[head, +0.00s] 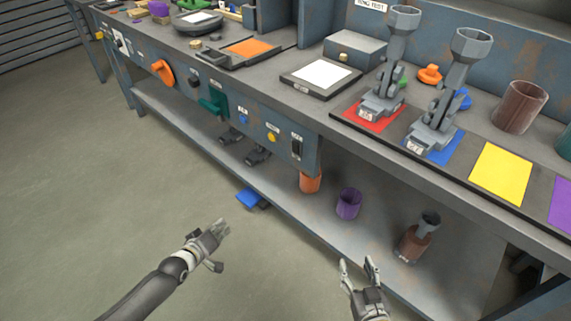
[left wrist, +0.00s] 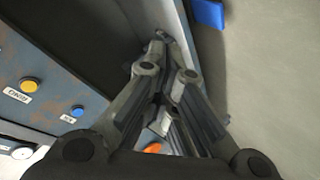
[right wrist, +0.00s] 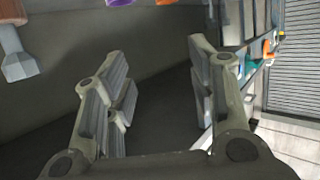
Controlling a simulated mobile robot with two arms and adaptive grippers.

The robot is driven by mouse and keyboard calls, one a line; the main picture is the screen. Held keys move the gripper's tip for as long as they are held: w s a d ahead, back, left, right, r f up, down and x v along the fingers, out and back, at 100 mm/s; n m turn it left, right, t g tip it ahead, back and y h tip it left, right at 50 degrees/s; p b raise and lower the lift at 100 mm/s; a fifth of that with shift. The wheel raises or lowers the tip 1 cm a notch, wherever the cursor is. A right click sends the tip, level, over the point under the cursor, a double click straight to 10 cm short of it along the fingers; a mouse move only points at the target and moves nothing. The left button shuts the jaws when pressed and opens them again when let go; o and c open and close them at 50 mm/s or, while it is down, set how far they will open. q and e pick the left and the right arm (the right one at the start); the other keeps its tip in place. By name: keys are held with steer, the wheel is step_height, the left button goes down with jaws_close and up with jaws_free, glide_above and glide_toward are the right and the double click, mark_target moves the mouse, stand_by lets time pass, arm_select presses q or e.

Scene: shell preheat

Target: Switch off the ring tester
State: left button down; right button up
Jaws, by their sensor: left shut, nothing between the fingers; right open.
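A sign reading what looks like RING TEST (head: 368,5) is on the back panel of the bench. Below it stand a grey box with a brass knob (head: 355,47) and a dark device with a white pad (head: 320,75); I cannot tell which is the ring tester. My left gripper (head: 220,234) is shut and empty, in front of the bench. My right gripper (head: 358,262) is open and empty, in front of the lower shelf.
Two grey clamp stands are on the red pad (head: 362,118) and blue pad (head: 455,150). An orange knob (head: 162,70) and a green handle (head: 213,103) stick out of the panel. The lower shelf holds a purple cup (head: 348,204). The floor at left is clear.

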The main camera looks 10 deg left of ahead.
step_height(320, 180, up, 21)
steer(key=a+t+y+b, duration=0.1)
steer(key=t+y+b, duration=0.1)
steer(key=t+b, duration=0.7)
arm_select(q)
steer(key=w+d+r+n+t+h+b, duration=0.2)
steer(key=d+r+h, duration=0.2)
steer(key=r, duration=0.6)
steer(key=w+d+r+n+t+h+b, duration=0.1)
steer(key=d+r+n+h+b, duration=0.1)
steer(key=d+r, duration=0.4)
step_height(320, 180, up, 4)
steer(key=shift+w+f+n+t+h+b, duration=0.1)
steer(key=shift+w+n+t+h+b, duration=0.3)
steer(key=shift+h, duration=0.5)
arm_select(e)
steer(key=s+d+r+t+y, duration=0.1)
steer(key=s+r+t, duration=0.1)
steer(key=s+r, duration=0.4)
step_height(320, 180, up, 4)
steer(key=shift+s+d+r+t+y, duration=0.1)
steer(key=shift+s+d+t+y, duration=0.1)
steer(key=shift+s+t+y, duration=0.15)
